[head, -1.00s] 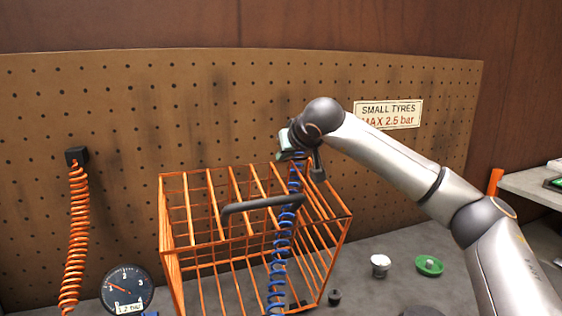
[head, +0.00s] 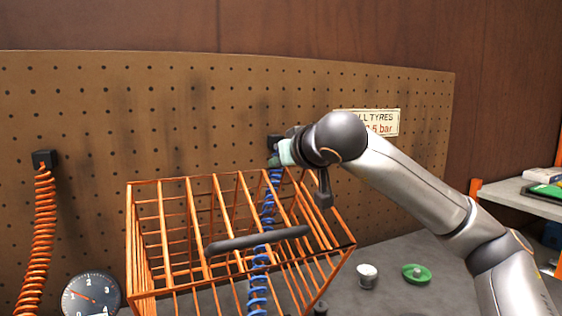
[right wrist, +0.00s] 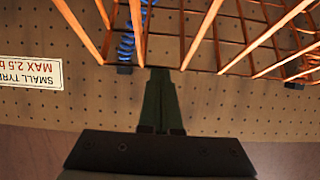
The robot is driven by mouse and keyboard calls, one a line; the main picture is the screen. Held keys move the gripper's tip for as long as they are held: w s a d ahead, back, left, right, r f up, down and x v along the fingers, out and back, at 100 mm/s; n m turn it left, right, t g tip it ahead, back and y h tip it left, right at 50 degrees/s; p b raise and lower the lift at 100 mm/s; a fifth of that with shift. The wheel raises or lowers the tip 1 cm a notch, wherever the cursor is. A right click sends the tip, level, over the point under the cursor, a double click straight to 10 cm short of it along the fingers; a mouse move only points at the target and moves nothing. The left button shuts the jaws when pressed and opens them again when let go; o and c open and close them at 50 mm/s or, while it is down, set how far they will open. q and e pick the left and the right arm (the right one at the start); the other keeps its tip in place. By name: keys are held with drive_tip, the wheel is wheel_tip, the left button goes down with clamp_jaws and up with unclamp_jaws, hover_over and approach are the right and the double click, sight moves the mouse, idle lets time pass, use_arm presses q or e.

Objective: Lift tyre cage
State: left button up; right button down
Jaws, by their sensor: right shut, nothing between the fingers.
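The orange wire tyre cage (head: 147,236) is at the centre of the head view, with a dark bar handle (head: 258,240) across its front. Its base is cut off by the frame. My right gripper (head: 279,154) is at the cage's far top edge, close to the blue coiled hose (head: 258,281). In the right wrist view its green fingers (right wrist: 160,76) are shut with nothing between them, close by the cage bars (right wrist: 202,35). I cannot tell whether they touch a bar. My left gripper is not in view.
A pegboard (head: 100,110) stands close behind the cage. An orange coiled hose (head: 38,240) and a gauge (head: 90,296) are at left. A white cup (head: 367,275) and a green dish (head: 416,274) sit on the bench at right, near a shelf (head: 512,193).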

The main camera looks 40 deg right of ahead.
drive_tip(key=v, duration=1.2)
drive_tip(key=shift+s+r, duration=0.15)
drive_tip(key=shift+s, duration=0.1)
drive_tip(key=shift+a+r, duration=0.1)
